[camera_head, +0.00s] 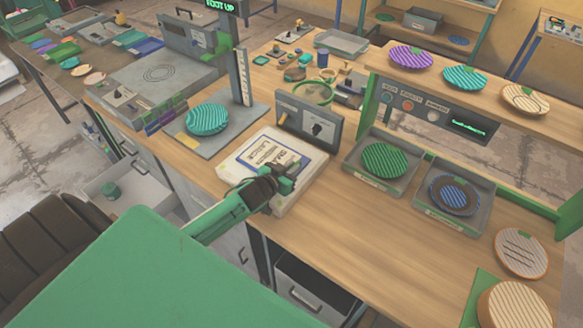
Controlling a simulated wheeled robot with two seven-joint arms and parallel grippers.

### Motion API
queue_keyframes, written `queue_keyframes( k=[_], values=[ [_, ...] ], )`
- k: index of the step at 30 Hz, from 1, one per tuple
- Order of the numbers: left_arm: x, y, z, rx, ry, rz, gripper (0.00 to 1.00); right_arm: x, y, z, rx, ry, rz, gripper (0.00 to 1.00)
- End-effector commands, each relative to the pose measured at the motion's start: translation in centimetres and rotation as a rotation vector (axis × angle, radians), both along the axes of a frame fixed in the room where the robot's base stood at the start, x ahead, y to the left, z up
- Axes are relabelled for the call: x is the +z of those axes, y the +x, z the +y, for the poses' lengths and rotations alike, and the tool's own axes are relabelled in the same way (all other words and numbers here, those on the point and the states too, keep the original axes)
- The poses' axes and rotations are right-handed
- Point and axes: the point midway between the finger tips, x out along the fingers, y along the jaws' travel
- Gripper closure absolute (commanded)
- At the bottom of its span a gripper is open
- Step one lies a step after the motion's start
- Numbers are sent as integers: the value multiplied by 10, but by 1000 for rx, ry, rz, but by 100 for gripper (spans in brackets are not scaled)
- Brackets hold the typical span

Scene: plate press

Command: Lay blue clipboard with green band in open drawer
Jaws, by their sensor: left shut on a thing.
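A blue-edged board with a white printed sheet (248,155), apparently the clipboard, lies at the front edge of the wooden bench on a pale block-like base. My left gripper (283,180) is shut on its near right part. The gripper covers that corner, and I cannot tell a green band from the green gripper parts. A pale grey drawer (146,168) stands open below the bench at the left, with a small green cylinder (110,191) inside. A second, dark-bottomed drawer (312,283) shows open below the bench front. My right gripper is not in view.
A grey panel with a switch (308,128) stands just behind the board. Trays with a green plate (385,160) and a blue plate (453,195) stand right. Bare bench (350,225) lies in front of them.

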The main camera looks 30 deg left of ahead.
Motion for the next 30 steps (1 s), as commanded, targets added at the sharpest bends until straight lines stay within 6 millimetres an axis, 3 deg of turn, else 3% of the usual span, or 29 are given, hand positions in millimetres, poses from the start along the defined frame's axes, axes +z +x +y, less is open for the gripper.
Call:
queue_keyframes(
  k=[2, 3, 6, 17, 30],
  values=[
    [-3, 0, 0, 0, 0, -1, 100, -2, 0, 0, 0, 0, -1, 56],
    [-2, 0, 0, 0, 0, 0, 80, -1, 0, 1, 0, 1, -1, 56],
    [-2, 0, 0, 0, 0, 0, 66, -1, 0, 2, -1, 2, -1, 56],
    [1, -3, 0, 0, -1, 0, 66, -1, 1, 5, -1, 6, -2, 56],
    [18, -67, 5, 0, -1, 1, 66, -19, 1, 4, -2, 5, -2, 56]
  ],
)
